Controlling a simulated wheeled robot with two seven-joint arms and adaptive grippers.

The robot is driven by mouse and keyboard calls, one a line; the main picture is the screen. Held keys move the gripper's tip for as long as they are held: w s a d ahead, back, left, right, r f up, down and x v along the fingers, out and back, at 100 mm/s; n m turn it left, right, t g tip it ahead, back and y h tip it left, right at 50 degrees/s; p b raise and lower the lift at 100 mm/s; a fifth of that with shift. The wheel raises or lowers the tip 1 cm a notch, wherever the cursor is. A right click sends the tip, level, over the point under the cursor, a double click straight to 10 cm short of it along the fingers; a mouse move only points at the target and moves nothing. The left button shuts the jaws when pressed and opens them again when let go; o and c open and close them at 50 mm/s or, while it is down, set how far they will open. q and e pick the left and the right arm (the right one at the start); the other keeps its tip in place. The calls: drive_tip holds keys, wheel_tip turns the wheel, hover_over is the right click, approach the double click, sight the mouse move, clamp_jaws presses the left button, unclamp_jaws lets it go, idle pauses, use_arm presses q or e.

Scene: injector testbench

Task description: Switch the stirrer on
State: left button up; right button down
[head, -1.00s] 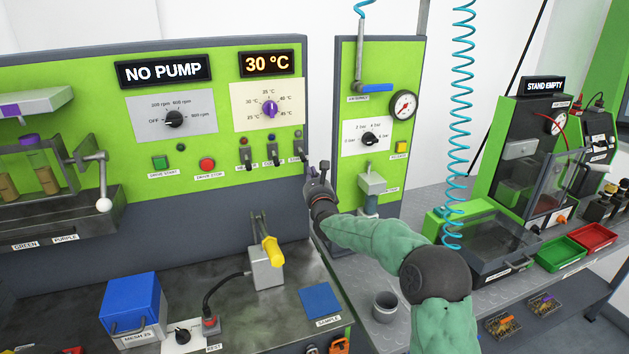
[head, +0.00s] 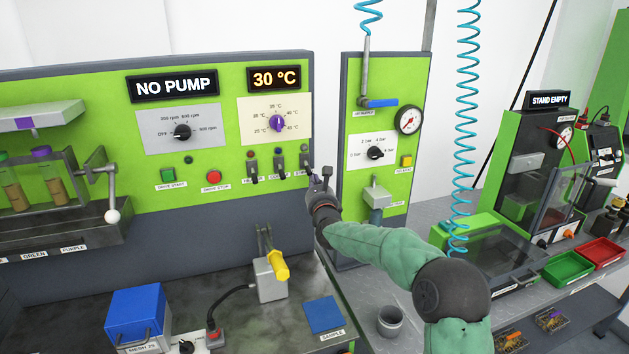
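A row of 3 small lever switches sits low on the green panel (head: 228,160). The rightmost switch (head: 304,160) has a partly hidden label whose visible start seems to read "STI". My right gripper (head: 320,174) is just right of and slightly below this switch, very near its lever. Contact cannot be made out. Its fingers are small and dark, so their opening is unclear. The other two levers, left (head: 252,170) and middle (head: 279,164), hang downward. My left gripper is not in view.
Left of the switches are a red stop button (head: 214,177) and green start button (head: 188,186). Below stands a grey block with a yellow handle (head: 280,264). A pressure panel with a gauge (head: 408,120) stands just right of my gripper.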

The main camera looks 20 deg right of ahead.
drive_tip(key=shift+s+r+g+p, duration=0.15)
drive_tip(key=shift+r+g+p, duration=0.2)
drive_tip(key=shift+p, duration=0.4)
drive_tip(key=r+g+p, duration=0.1)
drive_tip(key=g+p, duration=0.1)
drive_tip(key=p, duration=0.6)
drive_tip(key=s+r+g+p, duration=0.1)
drive_tip(key=g+p, duration=0.1)
drive_tip(key=p, duration=0.6)
drive_tip(key=r+n+g+p, duration=0.1)
drive_tip(key=g+p, duration=0.1)
drive_tip(key=p, duration=0.6)
drive_tip(key=shift+s+r+y+p, duration=0.15)
drive_tip(key=shift+r+y+p, duration=0.1)
drive_tip(key=shift+y+p, duration=0.1)
drive_tip(key=shift+r, duration=0.1)
drive_tip(key=shift+r+p, duration=0.7)
drive_tip(key=shift+g, duration=0.25)
